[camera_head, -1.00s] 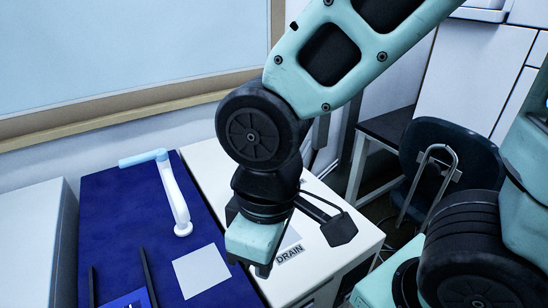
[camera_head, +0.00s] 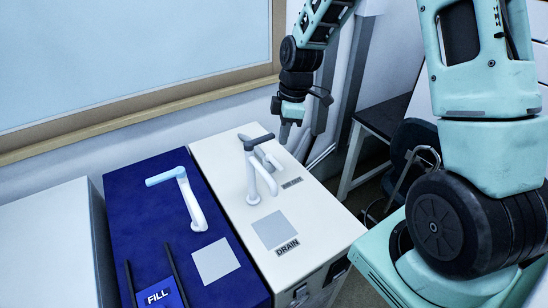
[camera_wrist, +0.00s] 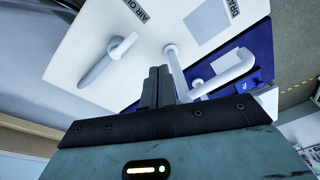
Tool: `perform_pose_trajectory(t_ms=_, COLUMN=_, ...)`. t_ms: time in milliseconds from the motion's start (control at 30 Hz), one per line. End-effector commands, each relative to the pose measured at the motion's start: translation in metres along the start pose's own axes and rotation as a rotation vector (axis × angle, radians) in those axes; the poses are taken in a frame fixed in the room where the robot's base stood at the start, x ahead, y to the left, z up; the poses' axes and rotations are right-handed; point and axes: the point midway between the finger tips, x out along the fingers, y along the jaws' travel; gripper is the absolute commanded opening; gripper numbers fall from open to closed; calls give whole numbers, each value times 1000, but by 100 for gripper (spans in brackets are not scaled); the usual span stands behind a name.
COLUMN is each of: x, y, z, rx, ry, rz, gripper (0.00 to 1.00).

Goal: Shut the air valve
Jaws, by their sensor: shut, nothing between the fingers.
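The air valve's lever (camera_wrist: 108,60) is a white-grey handle on the white cabinet top beside a partly cut-off label (camera_wrist: 132,14) starting "AIR O". It is partly hidden behind the spout in the head view (camera_head: 270,158), with a small label (camera_head: 291,183) near it. My gripper (camera_head: 285,133) is over the far right edge of the white cabinet, just beyond the lever. In the wrist view its fingers (camera_wrist: 158,73) are together and empty, to the right of the lever and apart from it.
A chair (camera_head: 410,150) stands right.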

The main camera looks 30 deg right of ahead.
Motion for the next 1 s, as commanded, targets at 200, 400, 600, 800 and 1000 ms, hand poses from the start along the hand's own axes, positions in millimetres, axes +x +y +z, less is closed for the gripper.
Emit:
perform_pose_trajectory(t_ms=200, x=26, y=39, z=10, rx=-272, ry=87, rz=-54, gripper=0)
perform_pose_trajectory(t_ms=400, x=40, y=58, z=14, rx=-438, ry=151, rz=-62, gripper=0)
perform_pose_trajectory(t_ms=600, x=42, y=60, z=14, rx=-467, ry=161, rz=-61, gripper=0)
perform_pose_trajectory(t_ms=800, x=42, y=60, z=14, rx=-466, ry=160, rz=-62, gripper=0)
perform_pose_trajectory(t_ms=1000, x=58, y=57, z=10, rx=-467, ry=161, rz=-66, gripper=0)
